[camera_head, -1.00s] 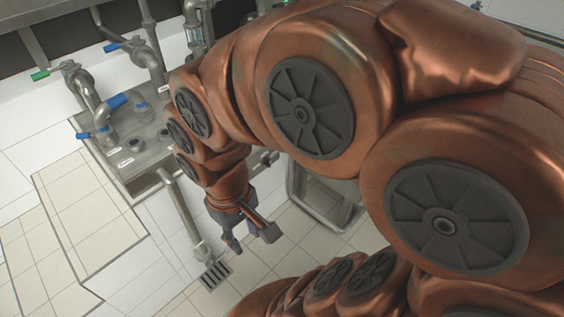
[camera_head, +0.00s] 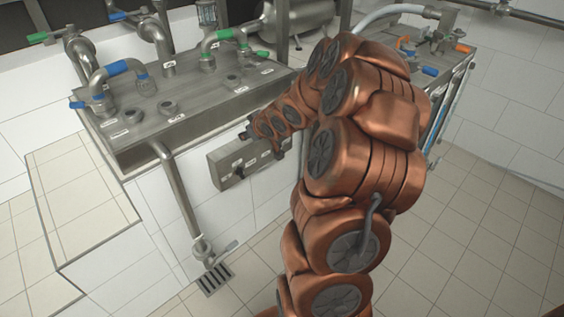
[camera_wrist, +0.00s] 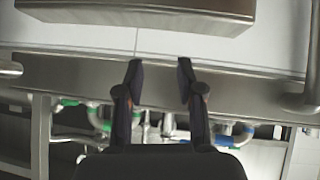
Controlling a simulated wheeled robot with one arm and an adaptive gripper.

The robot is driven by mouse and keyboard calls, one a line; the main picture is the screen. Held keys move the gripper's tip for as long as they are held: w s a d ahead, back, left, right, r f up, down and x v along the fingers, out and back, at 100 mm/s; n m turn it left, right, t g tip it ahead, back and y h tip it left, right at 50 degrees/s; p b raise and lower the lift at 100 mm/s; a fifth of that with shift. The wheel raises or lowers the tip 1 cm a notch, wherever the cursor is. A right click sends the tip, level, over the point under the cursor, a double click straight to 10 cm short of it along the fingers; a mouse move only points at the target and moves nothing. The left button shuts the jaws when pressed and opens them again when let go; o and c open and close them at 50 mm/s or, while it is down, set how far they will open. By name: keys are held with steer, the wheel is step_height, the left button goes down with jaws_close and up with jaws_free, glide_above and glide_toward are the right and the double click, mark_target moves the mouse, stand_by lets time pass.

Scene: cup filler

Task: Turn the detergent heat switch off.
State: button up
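A grey metal switch panel (camera_head: 220,158) is fixed to the white wall below the tank, left of my arm in the head view. It carries small labels and a dark switch (camera_head: 239,173). The labels are too small to read, so I cannot tell which switch is the detergent heat one; my arm hides the panel's right part. My gripper (camera_head: 262,143) is at the panel's upper right part in the head view. In the wrist view my gripper (camera_wrist: 160,72) has its two dark fingers apart with nothing between them. A metal box (camera_wrist: 140,12), perhaps the panel, spans the top there, showing no switch.
The steel tank (camera_head: 190,118) with several pipes and blue and green valve handles stands above the panel. A drain pipe (camera_head: 180,195) runs down at left to a floor grate (camera_head: 215,279). A second unit (camera_head: 440,60) stands at right. The tiled floor (camera_head: 480,230) is clear.

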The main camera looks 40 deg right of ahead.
steer(key=d+f+t+b, duration=0.1)
steer(key=d+f+b, duration=0.1)
steer(key=d+f, duration=0.1)
steer(key=d+f+t+b, duration=0.2)
steer(key=d+f, duration=0.1)
steer(key=f, duration=0.1)
steer(key=d+f+t+b, duration=0.1)
steer(key=d+f+b, duration=0.1)
steer(key=d+f, duration=0.1)
steer(key=shift+s+d+f+t+y+b, duration=0.15)
steer(key=shift+d+f+t+y+b, duration=0.15)
steer(key=shift+d+y, duration=0.15)
steer(key=s+d+f+t+b, duration=0.4)
steer(key=s+d+f+b, duration=0.1)
steer(key=s+f, duration=0.2)
steer(key=w+b, duration=0.1)
steer(key=w, duration=0.6)
steer(key=shift+w+a+r+b, duration=0.2)
steer(key=shift+w+r+b, duration=0.05)
steer(key=shift+w+b, duration=0.15)
steer(key=shift+y, duration=0.25)
jaws_close()
